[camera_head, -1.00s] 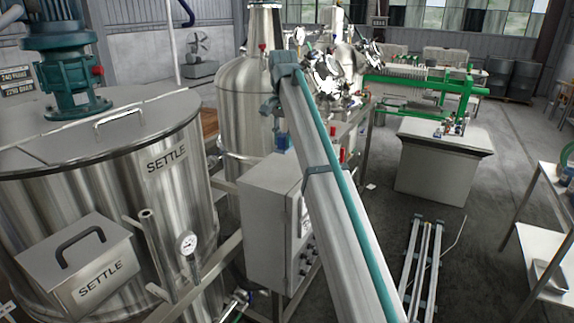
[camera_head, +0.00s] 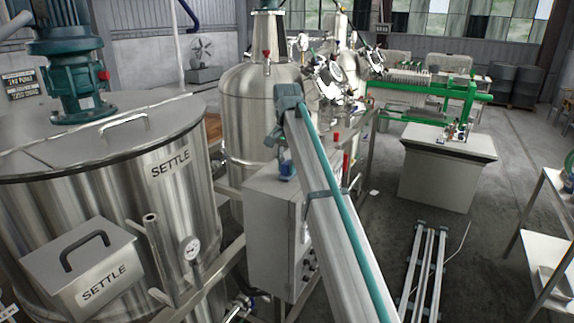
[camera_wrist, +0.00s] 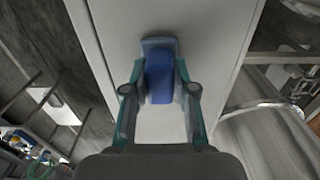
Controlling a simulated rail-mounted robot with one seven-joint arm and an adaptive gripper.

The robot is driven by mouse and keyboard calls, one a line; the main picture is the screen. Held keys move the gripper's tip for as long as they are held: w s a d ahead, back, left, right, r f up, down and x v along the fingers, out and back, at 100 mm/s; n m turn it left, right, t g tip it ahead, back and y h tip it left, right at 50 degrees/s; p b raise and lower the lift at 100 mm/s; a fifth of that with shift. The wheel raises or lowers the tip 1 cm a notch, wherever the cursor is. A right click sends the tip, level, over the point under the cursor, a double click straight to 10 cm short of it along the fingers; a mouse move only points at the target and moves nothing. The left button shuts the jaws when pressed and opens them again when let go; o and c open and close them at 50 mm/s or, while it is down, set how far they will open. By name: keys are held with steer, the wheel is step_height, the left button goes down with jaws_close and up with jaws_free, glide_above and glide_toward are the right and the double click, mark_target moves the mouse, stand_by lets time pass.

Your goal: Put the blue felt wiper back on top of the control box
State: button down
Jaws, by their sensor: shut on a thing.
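The blue felt wiper (camera_wrist: 160,80) is between the two fingers of my gripper (camera_wrist: 161,88), which is shut on it. In the head view the wiper (camera_head: 287,169) shows as a small blue patch below my wrist, at the top of the control box (camera_head: 268,235). The control box is a pale grey cabinet with dark knobs on its right face. In the wrist view its plain top (camera_wrist: 205,35) lies directly beneath the wiper. I cannot tell whether the wiper touches it. My arm hides part of the box and most of my gripper in the head view.
A large steel settle tank (camera_head: 115,190) stands left of the box, with a pressure gauge (camera_head: 192,248) between. A domed steel vessel (camera_head: 255,110) stands behind. Metal rails (camera_head: 425,270) lie on the floor at right. The bare part of the box top looks clear.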

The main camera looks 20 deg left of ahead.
mark_target(287, 162)
steer(key=c, duration=0.9)
jaws_free()
steer(key=shift+f, duration=0.1)
steer(key=shift+c, duration=0.2)
steer(key=shift+r+b, duration=0.35)
steer(key=shift+r, duration=0.35)
step_height(287, 162, up, 6)
steer(key=shift+f, duration=0.25)
steer(key=shift+r+p, duration=0.5)
steer(key=shift+p, duration=0.1)
